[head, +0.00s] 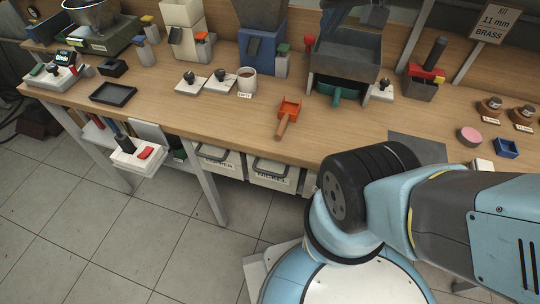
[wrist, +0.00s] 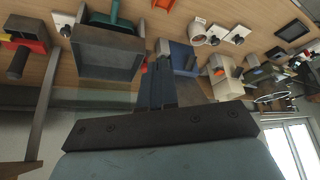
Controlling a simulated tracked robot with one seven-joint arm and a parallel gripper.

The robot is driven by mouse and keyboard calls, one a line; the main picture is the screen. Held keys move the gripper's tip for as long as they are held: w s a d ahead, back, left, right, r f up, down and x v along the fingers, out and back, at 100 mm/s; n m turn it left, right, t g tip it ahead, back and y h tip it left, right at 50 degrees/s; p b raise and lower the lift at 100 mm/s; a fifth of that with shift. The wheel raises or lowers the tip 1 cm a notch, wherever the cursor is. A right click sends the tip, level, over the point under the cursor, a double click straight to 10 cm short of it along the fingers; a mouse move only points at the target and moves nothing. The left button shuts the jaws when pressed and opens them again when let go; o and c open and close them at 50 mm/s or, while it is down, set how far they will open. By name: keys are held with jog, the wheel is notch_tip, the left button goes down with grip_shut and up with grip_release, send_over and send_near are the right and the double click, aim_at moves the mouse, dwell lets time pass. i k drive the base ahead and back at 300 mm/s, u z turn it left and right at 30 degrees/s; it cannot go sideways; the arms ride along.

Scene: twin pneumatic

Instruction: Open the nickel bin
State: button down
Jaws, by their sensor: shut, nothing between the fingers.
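The nickel bin (head: 262,180) is a pale bin with a dark handle and a label reading "NICKEL". It sits under the front edge of the wooden bench in the head view, and the bench top hides its upper part. It does not appear pulled out. My gripper (wrist: 160,68) shows in the wrist view with its dark fingers together and empty. It is apart from the bin, which I cannot make out in the wrist view. In the head view my arm is at the right and the fingers are not visible.
Another labelled bin (head: 218,160) stands left of the nickel bin. My arm covers the space to its right. An orange scoop (head: 289,108) lies on the bench (head: 335,130) above. A bench leg (head: 207,185) stands at left. The tiled floor (head: 160,235) in front is clear.

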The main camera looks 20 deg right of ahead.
aim_at(265, 172)
jog(key=u, duration=0.2)
jog(key=k, duration=1.9)
jog(key=z, duration=0.6)
jog(key=i, duration=0.95)
jog(key=u, duration=0.05)
